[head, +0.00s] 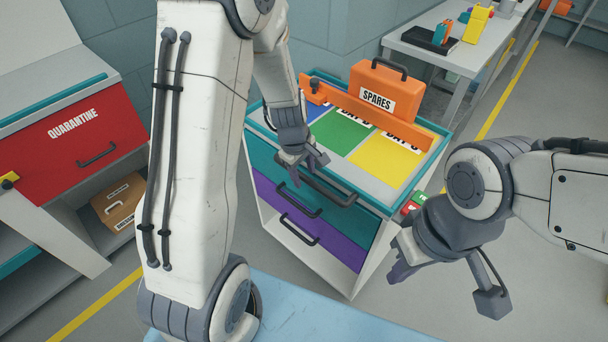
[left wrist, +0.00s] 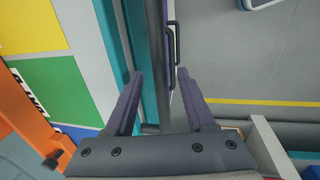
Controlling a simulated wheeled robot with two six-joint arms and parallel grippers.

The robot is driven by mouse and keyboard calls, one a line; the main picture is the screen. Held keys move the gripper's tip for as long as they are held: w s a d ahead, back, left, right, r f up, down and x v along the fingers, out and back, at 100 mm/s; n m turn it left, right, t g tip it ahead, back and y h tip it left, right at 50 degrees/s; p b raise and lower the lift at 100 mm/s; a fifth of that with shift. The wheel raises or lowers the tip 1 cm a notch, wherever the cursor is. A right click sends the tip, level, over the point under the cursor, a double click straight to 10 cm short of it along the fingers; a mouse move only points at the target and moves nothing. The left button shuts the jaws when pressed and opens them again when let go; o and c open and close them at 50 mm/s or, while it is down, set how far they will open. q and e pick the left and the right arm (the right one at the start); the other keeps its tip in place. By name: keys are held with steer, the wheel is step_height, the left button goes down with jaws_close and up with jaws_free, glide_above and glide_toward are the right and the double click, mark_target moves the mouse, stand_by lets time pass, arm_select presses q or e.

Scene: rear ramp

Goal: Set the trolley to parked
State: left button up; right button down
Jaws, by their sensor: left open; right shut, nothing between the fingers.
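The trolley (head: 262,160) stands ahead of me, with a teal drawer above a purple one and a top marked with blue, green and yellow fields. A dark grey push bar (head: 330,190) runs along its near top edge. My left gripper (head: 304,168) is open at this bar. In the left wrist view the bar (left wrist: 155,65) passes between its two spread fingers (left wrist: 160,90); contact cannot be told. My right gripper (head: 397,266) is shut and empty, in front of the trolley's right side. A small red and green part (head: 413,206) shows at that side.
An orange SPARES case (head: 385,92) stands on the trolley top by an orange rail (head: 370,115). A red QUARANTINE cabinet (head: 85,140) is at left, with a brown box (head: 118,200) below. A grey table (head: 440,50) stands behind. Yellow lines mark the floor.

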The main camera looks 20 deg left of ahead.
arm_select(q)
steer(key=shift+f, duration=0.15)
jaws_close()
stand_by(1.4)
